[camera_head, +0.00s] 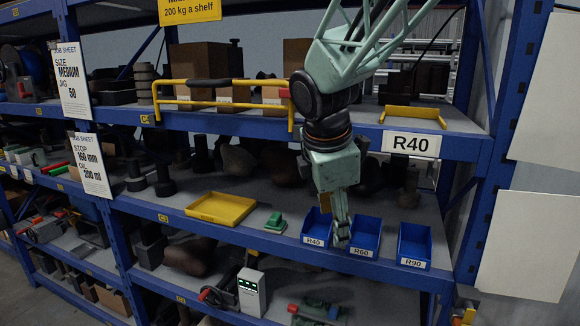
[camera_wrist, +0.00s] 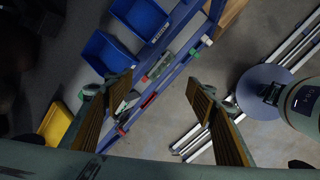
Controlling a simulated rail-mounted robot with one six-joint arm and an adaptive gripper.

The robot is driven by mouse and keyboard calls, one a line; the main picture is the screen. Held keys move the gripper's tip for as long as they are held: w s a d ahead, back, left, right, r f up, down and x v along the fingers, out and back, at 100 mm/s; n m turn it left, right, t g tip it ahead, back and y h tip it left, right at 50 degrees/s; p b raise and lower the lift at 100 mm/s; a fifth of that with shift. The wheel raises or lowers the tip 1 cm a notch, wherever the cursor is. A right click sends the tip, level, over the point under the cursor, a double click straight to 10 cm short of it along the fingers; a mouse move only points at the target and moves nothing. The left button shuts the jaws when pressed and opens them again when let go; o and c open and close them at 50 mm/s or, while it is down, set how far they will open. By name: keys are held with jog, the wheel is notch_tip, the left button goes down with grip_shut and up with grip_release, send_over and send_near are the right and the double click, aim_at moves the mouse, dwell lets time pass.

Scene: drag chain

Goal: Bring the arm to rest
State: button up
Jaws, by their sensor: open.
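My gripper (camera_head: 341,232) hangs pointing down in front of the rack, in line with the small blue bins in the head view. In the wrist view its two fingers (camera_wrist: 160,78) are spread apart with nothing between them. Below the fingers the wrist view shows the shelf's blue front edge and grey floor. The gripper covers part of the R40 bin (camera_head: 315,228) and the R60 bin (camera_head: 366,238).
The R90 bin (camera_head: 413,246) is at right. A yellow tray (camera_head: 221,208) and a green block (camera_head: 275,223) lie left of the bins. A yellow rail (camera_head: 205,83) runs along the upper shelf. A white device (camera_head: 251,292) stands on the lower shelf. Open floor (camera_wrist: 225,65) shows before the rack.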

jog(key=s+d+r+m+b, duration=0.15)
jog(key=s+d+m, duration=0.35)
jog(key=s, duration=0.5)
jog(key=s+d+r+m+b, duration=0.1)
jog(key=s+d+m+b, duration=0.1)
jog(key=s+d+m, duration=0.5)
jog(key=s+f+m+y+b, duration=0.1)
jog(key=s+m, duration=0.3)
jog(key=s, duration=0.5)
jog(key=s+a+f+m+b, duration=0.1)
jog(key=s+f+m, duration=0.2)
jog(key=s, duration=0.7)
jog(key=shift+s+a+m+y, duration=0.15)
jog(key=shift+s+m+y, duration=0.1)
jog(key=shift+m+y, duration=0.25)
jog(key=shift+w+r, duration=0.1)
jog(key=shift+w, duration=0.1)
jog(key=shift+c, duration=0.2)
